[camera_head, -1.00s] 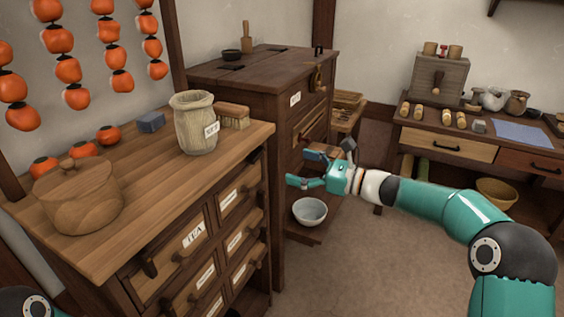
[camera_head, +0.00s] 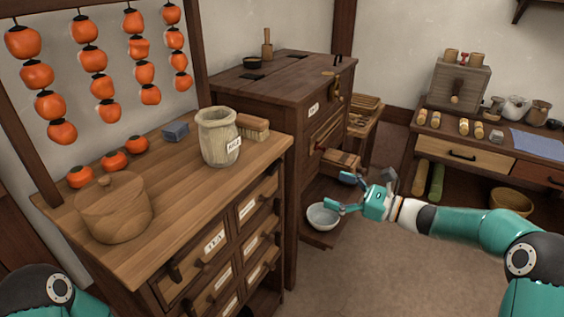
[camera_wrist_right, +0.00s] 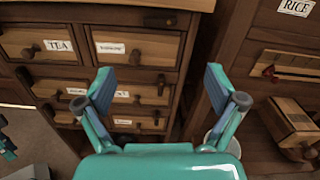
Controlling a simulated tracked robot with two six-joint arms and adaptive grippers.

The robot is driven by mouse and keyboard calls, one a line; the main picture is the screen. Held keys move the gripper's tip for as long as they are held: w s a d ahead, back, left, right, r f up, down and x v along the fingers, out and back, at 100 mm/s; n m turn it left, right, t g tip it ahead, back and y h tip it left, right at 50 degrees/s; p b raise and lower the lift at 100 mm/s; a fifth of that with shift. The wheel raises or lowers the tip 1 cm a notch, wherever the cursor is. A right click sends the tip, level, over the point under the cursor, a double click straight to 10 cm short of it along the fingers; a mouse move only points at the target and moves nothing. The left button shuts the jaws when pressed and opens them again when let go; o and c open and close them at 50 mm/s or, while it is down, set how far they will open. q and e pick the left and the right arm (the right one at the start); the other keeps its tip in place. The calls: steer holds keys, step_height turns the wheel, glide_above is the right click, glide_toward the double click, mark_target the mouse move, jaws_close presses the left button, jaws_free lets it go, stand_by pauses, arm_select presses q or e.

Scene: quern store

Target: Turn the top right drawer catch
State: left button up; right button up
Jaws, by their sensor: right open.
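The wooden chest (camera_head: 150,262) stands at the left in the head view, with several labelled drawers. The top right drawer (camera_head: 250,208) has a small label.
A jar (camera_head: 218,140), a brush (camera_head: 254,130) and a lidded pot (camera_head: 113,210) stand on the chest. A darker cabinet (camera_head: 300,85) stands behind, with a pale bowl (camera_head: 322,216) low beside it. The floor (camera_head: 370,265) at the front right is clear.

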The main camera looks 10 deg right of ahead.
mark_target(274, 167)
steer(key=x, duration=1.6)
steer(key=shift+w+a, duration=0.2)
steer(key=shift+a, duration=0.05)
steer(key=shift+f, duration=0.15)
steer(key=c, duration=1.1)
steer(key=n+b, duration=0.1)
steer(key=b, duration=0.1)
steer(key=n+b, duration=0.1)
steer(key=b, duration=0.1)
steer(key=shift+w+d+f+n, duration=0.15)
steer(key=shift+f+n, duration=0.05)
steer(key=shift+n, duration=0.2)
steer(key=shift+c, duration=0.2)
steer(key=o, duration=1.1)
